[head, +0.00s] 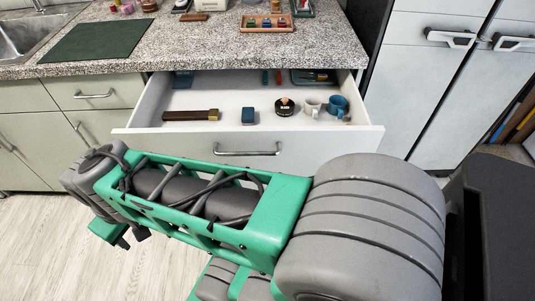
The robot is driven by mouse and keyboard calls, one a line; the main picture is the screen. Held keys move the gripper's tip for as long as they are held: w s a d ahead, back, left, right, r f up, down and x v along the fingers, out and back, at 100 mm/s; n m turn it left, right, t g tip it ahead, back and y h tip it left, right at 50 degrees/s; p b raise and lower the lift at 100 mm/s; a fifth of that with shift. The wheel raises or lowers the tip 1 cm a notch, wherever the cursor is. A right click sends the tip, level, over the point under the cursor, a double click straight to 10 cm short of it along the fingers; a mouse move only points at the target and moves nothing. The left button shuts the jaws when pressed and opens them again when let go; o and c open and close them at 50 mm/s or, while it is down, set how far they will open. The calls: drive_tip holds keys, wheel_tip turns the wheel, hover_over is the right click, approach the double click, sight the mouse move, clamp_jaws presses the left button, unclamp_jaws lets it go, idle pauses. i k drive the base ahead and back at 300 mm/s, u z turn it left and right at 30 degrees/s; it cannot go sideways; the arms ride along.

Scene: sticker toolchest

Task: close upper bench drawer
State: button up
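The upper bench drawer is pulled far out below the speckled countertop. Its white front (300,150) has a metal bar handle (247,152) in the middle. Inside lie a dark brown bar with a brassy end (190,115), a small blue block (248,116), a round black item with a tan knob (285,106), a white mug (310,107) and a blue mug (338,105). My green and grey arm crosses in front of the drawer and hides part of the front's lower edge. My gripper's fingers cannot be made out in this view.
A tall white cabinet (425,90) stands right of the drawer. Closed drawers and doors (88,93) and a sink (30,38) are at left. A green mat (97,40) and a wooden tray (267,29) lie on the countertop. Floor (50,240) is clear at lower left.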

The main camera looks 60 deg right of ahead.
sight(296, 139)
drive_tip(key=u, duration=1.3)
drive_tip(key=i, duration=1.5)
drive_tip(key=z, duration=4.7)
drive_tip(key=i, duration=0.5)
drive_tip(key=z, duration=0.05)
